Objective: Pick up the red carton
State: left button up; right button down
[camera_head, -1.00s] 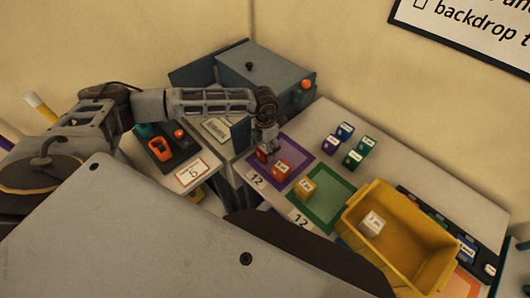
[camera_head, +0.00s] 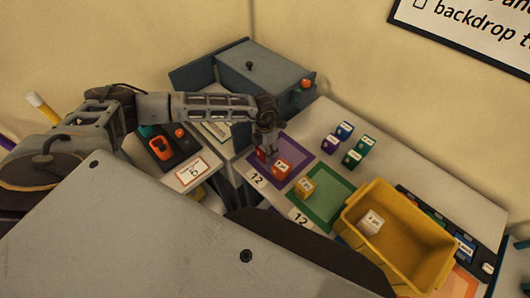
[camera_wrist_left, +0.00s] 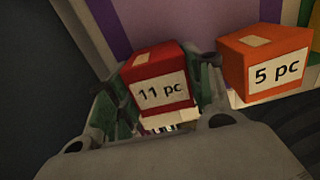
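The red carton (camera_wrist_left: 161,79) is labelled "11 pc". It is between the two fingers of my left gripper (camera_wrist_left: 165,88) in the left wrist view, one finger close along each side. In the head view my left gripper (camera_head: 265,153) points down over the purple mat (camera_head: 297,150), and only a little of the red carton (camera_head: 260,156) shows beside the fingers. I cannot tell whether the fingers press on the carton or leave small gaps. My right gripper is not in view.
An orange carton (camera_wrist_left: 265,60), labelled "5 pc", stands close to the right of the red one. A yellow carton (camera_head: 304,188) is on the green mat (camera_head: 330,212). Several small cartons stand farther back. A yellow bin (camera_head: 405,250) holds a white carton (camera_head: 371,222).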

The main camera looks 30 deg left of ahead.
pick_arm(q)
jog(key=c, duration=0.5)
jog(key=shift+r, duration=0.1)
jog(key=shift+r+b, duration=0.8)
jog(key=shift+r, duration=4.15)
